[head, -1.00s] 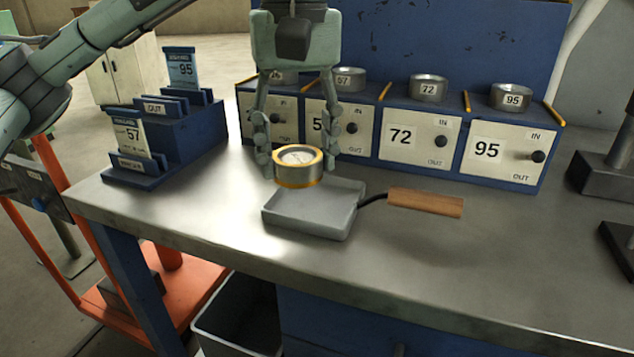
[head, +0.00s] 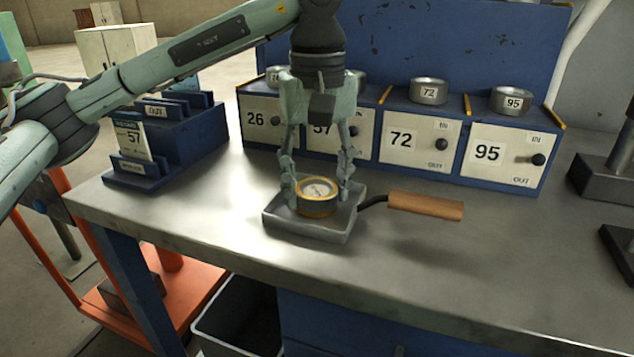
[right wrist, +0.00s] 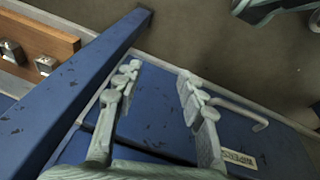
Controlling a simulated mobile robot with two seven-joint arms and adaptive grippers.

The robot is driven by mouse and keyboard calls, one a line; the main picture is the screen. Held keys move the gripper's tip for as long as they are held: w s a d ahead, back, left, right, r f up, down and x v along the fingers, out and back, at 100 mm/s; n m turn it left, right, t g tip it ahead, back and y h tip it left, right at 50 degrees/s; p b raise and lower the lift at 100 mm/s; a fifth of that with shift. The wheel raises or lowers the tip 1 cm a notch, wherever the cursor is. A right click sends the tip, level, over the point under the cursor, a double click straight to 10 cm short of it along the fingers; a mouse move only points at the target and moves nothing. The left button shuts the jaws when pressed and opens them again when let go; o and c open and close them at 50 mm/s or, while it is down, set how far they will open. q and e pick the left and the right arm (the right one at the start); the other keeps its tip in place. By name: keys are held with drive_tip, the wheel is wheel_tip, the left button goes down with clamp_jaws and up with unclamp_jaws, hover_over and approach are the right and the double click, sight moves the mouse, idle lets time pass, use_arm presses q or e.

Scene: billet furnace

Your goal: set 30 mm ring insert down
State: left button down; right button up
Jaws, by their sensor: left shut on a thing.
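The ring insert (head: 315,207) is a short round piece with a brass-coloured rim and a pale marked top. It sits inside the shallow grey pan (head: 348,222), level, low between the pan's walls; whether it rests fully on the pan floor is hard to tell. My left gripper (head: 318,183) points down with one finger on each side of the ring and is shut on it. In the right wrist view my right gripper (right wrist: 160,73) has its fingers spread, with nothing between them, above a blue surface.
The pan's wooden handle (head: 426,205) points right over the steel bench (head: 480,255). Behind stand numbered drawers (head: 420,138) with metal rings on top. A blue card rack (head: 185,135) is at left. A dark bin (head: 240,320) is below the front edge.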

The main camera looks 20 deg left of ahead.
sight(318, 188)
use_arm(q)
drive_tip(key=c, duration=1.1)
unclamp_jaws()
drive_tip(key=shift+f, duration=0.15)
drive_tip(key=shift+o, duration=2.4)
drive_tip(key=shift+r, duration=0.4)
wheel_tip(318, 188, up, 5)
drive_tip(key=shift+r, duration=0.15)
wheel_tip(318, 188, up, 6)
drive_tip(key=p, duration=0.1)
drive_tip(key=shift+r, duration=0.15)
use_arm(e)
drive_tip(key=shift+s+f, duration=0.2)
drive_tip(key=shift+f, duration=0.4)
drive_tip(key=shift+s+f, duration=0.2)
drive_tip(key=shift+f, duration=0.4)
